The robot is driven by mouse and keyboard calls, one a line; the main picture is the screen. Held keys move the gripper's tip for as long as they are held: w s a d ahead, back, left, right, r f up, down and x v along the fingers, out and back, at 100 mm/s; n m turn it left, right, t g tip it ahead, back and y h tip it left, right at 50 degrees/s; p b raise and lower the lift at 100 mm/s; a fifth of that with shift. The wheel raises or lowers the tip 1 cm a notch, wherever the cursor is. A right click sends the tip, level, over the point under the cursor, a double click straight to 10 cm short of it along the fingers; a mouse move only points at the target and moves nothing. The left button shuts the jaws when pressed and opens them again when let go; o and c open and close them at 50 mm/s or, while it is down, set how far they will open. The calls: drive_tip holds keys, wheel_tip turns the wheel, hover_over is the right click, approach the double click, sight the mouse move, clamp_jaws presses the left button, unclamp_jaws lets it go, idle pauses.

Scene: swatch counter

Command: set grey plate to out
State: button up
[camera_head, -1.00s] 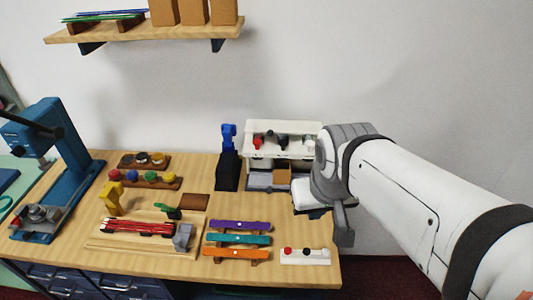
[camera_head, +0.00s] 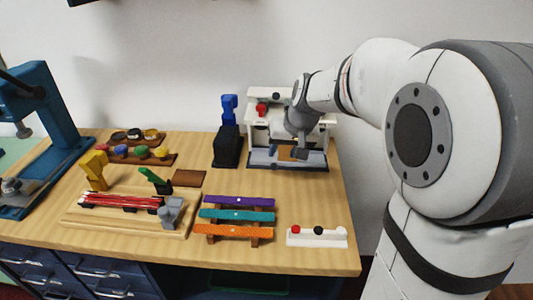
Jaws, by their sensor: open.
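A white stand (camera_head: 252,100) with a red knob (camera_head: 261,108) is at the back right of the counter. Low in it lies a flat grey plate (camera_head: 262,157) over a darker base. A brown block (camera_head: 284,152) shows at the plate's middle, partly hidden. My gripper (camera_head: 300,153) is open, pointing down at the front right of the stand, just over or at the plate's right part. I cannot tell whether it touches the plate. My gripper and wrist hide the stand's right middle.
A blue-topped black holder (camera_head: 228,140) stands close left of the stand. Purple, teal and orange swatch bars (camera_head: 237,216) and a white block with knobs (camera_head: 317,237) lie in front. Bare counter (camera_head: 300,190) lies between them and the stand.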

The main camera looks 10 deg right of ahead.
sight(275, 164)
drive_tip(key=x, duration=0.9)
drive_tip(key=shift+w+r+b, duration=0.1)
drive_tip(key=shift+w+b, duration=0.2)
drive_tip(key=shift+w, duration=0.05)
clamp_jaws()
